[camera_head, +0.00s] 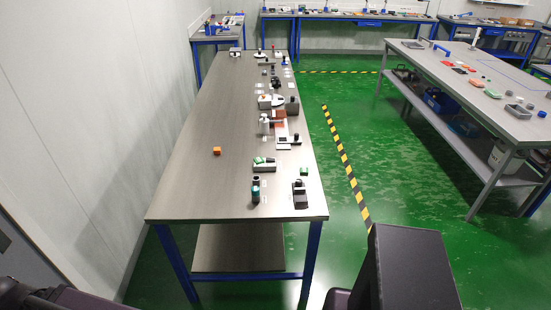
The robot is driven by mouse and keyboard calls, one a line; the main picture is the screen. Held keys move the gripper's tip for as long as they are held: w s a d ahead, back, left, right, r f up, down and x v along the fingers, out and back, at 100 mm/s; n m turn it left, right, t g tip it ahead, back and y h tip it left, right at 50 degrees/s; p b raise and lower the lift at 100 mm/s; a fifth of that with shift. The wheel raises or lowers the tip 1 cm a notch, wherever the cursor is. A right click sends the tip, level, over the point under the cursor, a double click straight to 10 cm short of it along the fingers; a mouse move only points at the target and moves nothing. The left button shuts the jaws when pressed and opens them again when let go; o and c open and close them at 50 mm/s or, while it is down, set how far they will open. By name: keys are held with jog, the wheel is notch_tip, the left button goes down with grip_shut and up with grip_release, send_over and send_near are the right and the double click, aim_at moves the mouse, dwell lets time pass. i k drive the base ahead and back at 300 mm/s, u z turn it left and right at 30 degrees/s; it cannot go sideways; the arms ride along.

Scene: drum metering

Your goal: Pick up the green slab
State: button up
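A small green block (304,171) lies near the right edge of the long table (195,185), toward its near end. A flat green piece (493,94) lies on the table at the right. Both are small in the picture, and I cannot tell which is the green slab. A pale holder with green on it (264,164) stands left of the small green block. My gripper is not in view.
An orange cube (217,151) sits alone on the long table, whose left half is otherwise clear. Dark devices (300,194) stand near its right corner. A green floor aisle (345,120) with striped tape separates the tables.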

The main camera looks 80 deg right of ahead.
aim_at(259, 160)
jog(key=z, duration=0.25)
jog(key=k, duration=0.15)
jog(key=z, duration=1.8)
jog(key=k, duration=0.6)
jog(key=u, duration=0.1)
jog(key=i, duration=0.55)
